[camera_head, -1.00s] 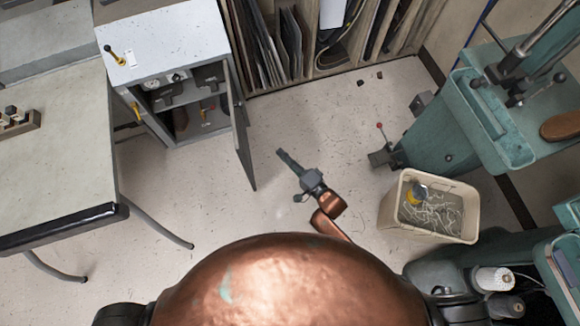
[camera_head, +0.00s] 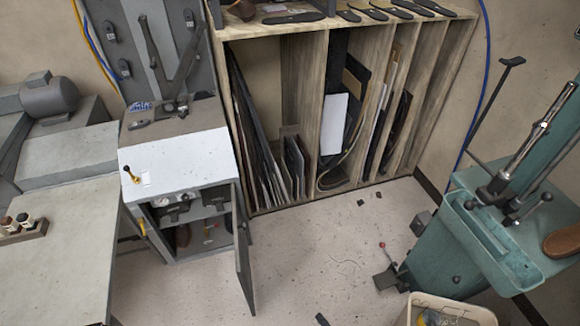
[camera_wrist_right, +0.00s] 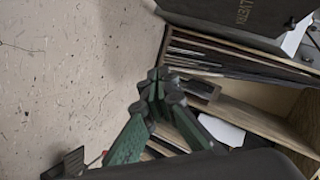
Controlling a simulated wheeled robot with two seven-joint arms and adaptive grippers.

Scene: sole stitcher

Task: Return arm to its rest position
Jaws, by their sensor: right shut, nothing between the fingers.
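In the head view only the dark tip of my right gripper (camera_head: 321,319) shows at the bottom edge, over the bare floor. The rest of my right arm is out of that view. In the right wrist view the fingers of my right gripper (camera_wrist_right: 158,82) come together and hold nothing. They point over the floor, with the wooden rack beyond them. My left gripper is in neither view.
The grey cabinet (camera_head: 176,158) stands left with its door (camera_head: 243,255) open. The wooden rack (camera_head: 305,105) holds upright sheets at the back. The teal machine (camera_head: 445,240) and a beige bin (camera_head: 455,310) are right. Speckled floor (camera_head: 330,250) between them is mostly clear.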

